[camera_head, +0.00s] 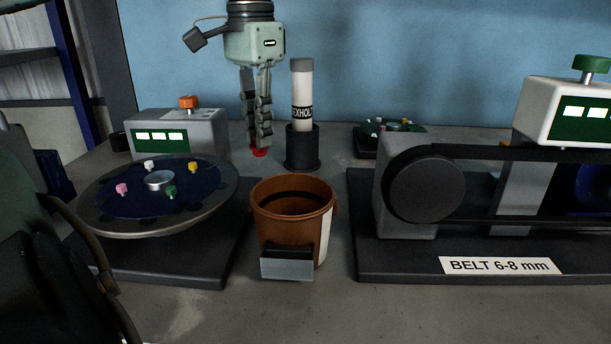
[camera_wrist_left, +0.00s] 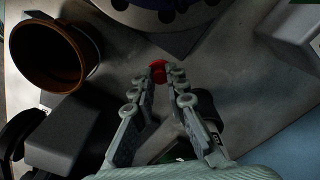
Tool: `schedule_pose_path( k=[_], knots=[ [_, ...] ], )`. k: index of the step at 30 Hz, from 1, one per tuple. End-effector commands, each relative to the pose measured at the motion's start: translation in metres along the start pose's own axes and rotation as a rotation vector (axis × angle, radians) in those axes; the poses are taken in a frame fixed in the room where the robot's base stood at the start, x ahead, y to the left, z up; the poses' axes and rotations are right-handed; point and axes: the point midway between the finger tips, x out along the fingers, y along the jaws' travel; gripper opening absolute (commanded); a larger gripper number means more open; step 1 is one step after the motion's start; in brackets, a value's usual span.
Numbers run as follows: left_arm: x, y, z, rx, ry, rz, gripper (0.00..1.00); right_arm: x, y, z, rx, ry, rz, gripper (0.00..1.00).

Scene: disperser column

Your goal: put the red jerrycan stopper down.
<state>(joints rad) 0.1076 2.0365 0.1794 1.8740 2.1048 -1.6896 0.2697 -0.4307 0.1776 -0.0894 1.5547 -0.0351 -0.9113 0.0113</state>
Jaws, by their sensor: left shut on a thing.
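The red jerrycan stopper (camera_head: 259,152) is small and red, at the tips of my left gripper (camera_head: 258,143). In the left wrist view the stopper (camera_wrist_left: 158,70) sits between the two fingertips of the left gripper (camera_wrist_left: 160,75), which is shut on it. The gripper points down behind the brown bucket, between the round turntable and the white-and-black tube. The stopper is close to the table surface; I cannot tell whether it touches. My right gripper is not in view.
A brown bucket (camera_head: 327,205) stands in front of the gripper. A round turntable (camera_head: 220,212) is at left, a tube in a dark holder (camera_head: 302,147) close at right. A belt machine (camera_head: 395,215) fills the right. Bare table (camera_head: 345,167) shows between them.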

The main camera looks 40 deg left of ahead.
Motion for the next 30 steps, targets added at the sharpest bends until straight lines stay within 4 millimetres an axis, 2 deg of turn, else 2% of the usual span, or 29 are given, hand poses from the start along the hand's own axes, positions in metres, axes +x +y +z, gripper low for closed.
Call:
schedule_pose_path(
  k=[3,6,10,16,23,30],
  knots=[
    [0.018,0.017,-0.021,0.002,-0.009,-0.004,0.0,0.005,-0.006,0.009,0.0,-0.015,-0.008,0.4],
    [0.029,0.029,-0.036,0.003,-0.007,-0.003,0.0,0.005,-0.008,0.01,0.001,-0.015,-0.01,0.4],
    [0.038,0.038,-0.049,0.0,-0.003,-0.001,0.0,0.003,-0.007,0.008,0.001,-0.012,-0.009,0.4],
    [0.048,0.042,-0.053,0.001,-0.001,0.001,0.0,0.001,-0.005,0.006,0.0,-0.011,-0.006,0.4],
    [0.079,0.042,-0.053,0.001,-0.001,0.0,0.0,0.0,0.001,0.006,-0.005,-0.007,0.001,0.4],
    [0.08,0.041,-0.053,0.0,0.002,0.0,0.0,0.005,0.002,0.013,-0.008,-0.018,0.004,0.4]
  ],
)
